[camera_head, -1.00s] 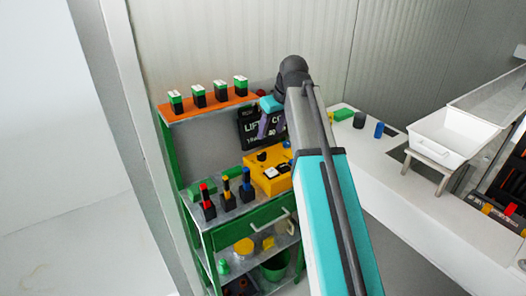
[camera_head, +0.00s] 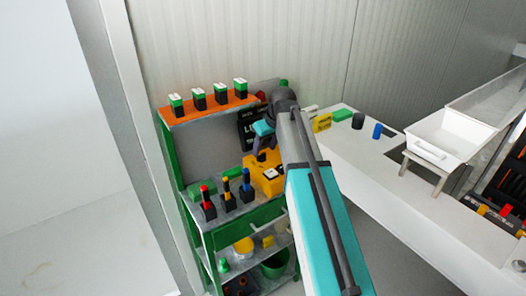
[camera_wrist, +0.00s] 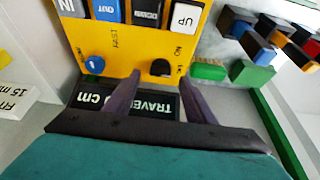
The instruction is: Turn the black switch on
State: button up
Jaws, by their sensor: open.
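The yellow control box (camera_head: 263,184) stands on the green shelf unit, partly hidden by my arm. In the wrist view the box (camera_wrist: 130,58) shows upside down at the top. The black switch (camera_wrist: 160,68) is a dark knob on its yellow face, beside small lettering. My gripper (camera_wrist: 161,79) is open, with its two purple fingers on either side of the switch in the picture. The fingers look empty; I cannot tell whether they touch the box. In the head view my gripper (camera_head: 265,143) is just above the box.
A blue knob (camera_wrist: 95,65) and a row of labelled buttons (camera_wrist: 147,14) are on the same face. A black sign (camera_wrist: 128,104) lies behind the fingers.

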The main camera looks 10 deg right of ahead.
aim_at(262, 154)
jog(key=shift+p+x, duration=0.3)
jog(key=shift+x, duration=1.5)
jog(key=c, duration=1)
jog(key=shift+c, duration=0.2)
